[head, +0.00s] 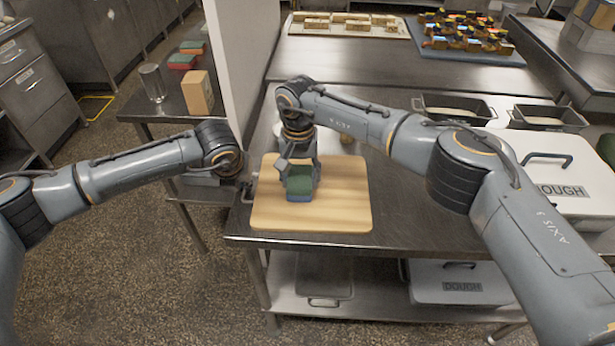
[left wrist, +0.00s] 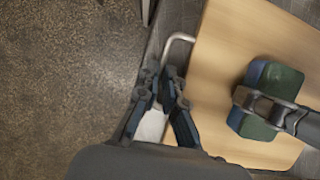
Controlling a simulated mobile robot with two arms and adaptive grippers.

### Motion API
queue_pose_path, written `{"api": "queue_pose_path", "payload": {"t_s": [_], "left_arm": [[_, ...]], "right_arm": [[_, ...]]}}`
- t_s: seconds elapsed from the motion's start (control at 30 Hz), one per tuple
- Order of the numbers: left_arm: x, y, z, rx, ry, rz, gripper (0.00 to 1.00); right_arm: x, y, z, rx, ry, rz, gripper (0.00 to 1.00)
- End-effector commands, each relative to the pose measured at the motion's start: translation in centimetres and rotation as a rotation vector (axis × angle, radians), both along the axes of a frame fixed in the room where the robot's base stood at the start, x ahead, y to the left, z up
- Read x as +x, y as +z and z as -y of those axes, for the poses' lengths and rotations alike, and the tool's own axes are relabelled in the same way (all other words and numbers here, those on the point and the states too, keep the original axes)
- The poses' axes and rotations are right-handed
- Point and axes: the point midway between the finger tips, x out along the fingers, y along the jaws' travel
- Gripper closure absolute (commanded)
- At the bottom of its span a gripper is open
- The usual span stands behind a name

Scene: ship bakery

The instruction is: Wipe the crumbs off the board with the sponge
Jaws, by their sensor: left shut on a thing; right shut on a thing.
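The wooden board (head: 345,205) lies on the steel table near its left end and also shows in the left wrist view (left wrist: 245,50). My right gripper (head: 299,172) points down over the board, shut on the green and blue sponge (head: 299,190). The sponge is at or just above the board's left middle; contact is unclear. It also shows in the left wrist view (left wrist: 285,83). My left gripper (left wrist: 158,88) is beside the board's left edge, its fingers around a bent metal bar (left wrist: 178,40). I cannot make out crumbs on the board.
A lidded white dough box (head: 545,165) and dark pans (head: 455,108) stand at the right. A partition (head: 245,60) rises behind the board's left. A side table with a glass (head: 152,82) and a tan block (head: 197,92) is at the left.

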Motion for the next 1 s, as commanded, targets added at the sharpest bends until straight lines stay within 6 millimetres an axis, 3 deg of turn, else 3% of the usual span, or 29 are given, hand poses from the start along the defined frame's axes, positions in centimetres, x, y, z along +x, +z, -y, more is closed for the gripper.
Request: {"api": "queue_pose_path", "payload": {"t_s": [0.53,0.77,1.0], "left_arm": [[0.0,0.1,0.2,-0.004,-0.003,0.002,1.00],[0.0,0.1,0.2,-0.003,-0.002,0.002,1.00],[0.1,0.2,0.0,-0.001,0.000,0.003,1.00]], "right_arm": [[0.0,0.1,-3.4,0.002,0.002,-0.001,0.72],[0.1,-0.2,-3.0,0.001,0.000,-0.001,0.72],[0.1,-0.2,-0.7,-0.002,-0.003,-0.001,0.72]]}}
